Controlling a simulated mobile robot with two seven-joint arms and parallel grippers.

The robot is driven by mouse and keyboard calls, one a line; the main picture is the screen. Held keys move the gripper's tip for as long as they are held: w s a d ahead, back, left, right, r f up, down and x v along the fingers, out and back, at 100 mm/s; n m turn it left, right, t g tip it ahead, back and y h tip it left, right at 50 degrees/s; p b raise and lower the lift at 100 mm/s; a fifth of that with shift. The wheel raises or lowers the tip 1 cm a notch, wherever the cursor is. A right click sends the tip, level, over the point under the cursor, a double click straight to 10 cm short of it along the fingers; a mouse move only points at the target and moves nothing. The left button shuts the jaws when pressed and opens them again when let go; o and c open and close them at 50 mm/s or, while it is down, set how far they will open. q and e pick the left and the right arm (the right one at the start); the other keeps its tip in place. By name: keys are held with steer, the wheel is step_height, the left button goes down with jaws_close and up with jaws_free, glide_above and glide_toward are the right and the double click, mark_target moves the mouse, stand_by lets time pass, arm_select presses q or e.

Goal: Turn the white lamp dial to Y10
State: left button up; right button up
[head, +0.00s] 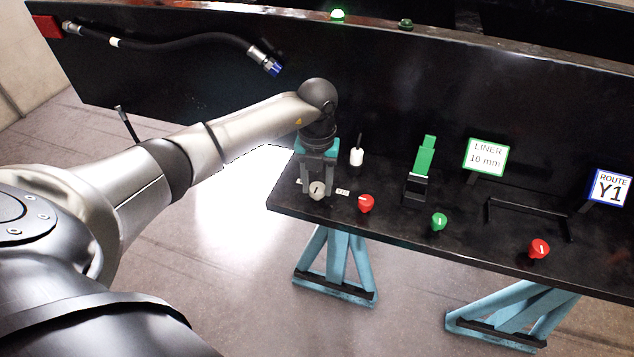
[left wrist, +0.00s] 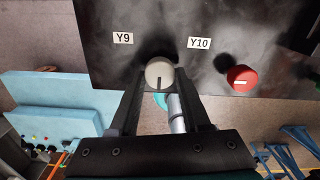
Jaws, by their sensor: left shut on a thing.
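The white dial (head: 317,190) sits on the front edge of the black bench and has a short dark pointer line. It also shows in the left wrist view (left wrist: 159,72), where its line looks roughly upright in the picture. The Y9 label (left wrist: 123,38) is to its left and the Y10 label (left wrist: 199,43) to its right. My left gripper (head: 319,184) points down over the dial, with one finger on each side, shut on it. The fingers hide part of the dial's sides. My right gripper is not in view.
A red knob (head: 366,203) is close on the right, then a green knob (head: 438,221) and another red knob (head: 539,249).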

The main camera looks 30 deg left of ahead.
arm_select(q)
jaws_close()
steer(key=shift+m, duration=0.3)
steer(key=m+b, duration=0.2)
steer(key=m, duration=0.1)
steer(key=shift+a, duration=0.1)
steer(key=m+b, duration=0.1)
steer(key=m, duration=0.3)
steer(key=shift+w+b, duration=0.1)
steer(key=shift+b, duration=0.3)
steer(key=m+b, duration=0.3)
steer(key=m, duration=0.3)
steer(key=shift+a, duration=0.1)
steer(key=shift+m+b, duration=0.85)
steer(key=shift+m, duration=1.45)
steer(key=shift+r, duration=0.1)
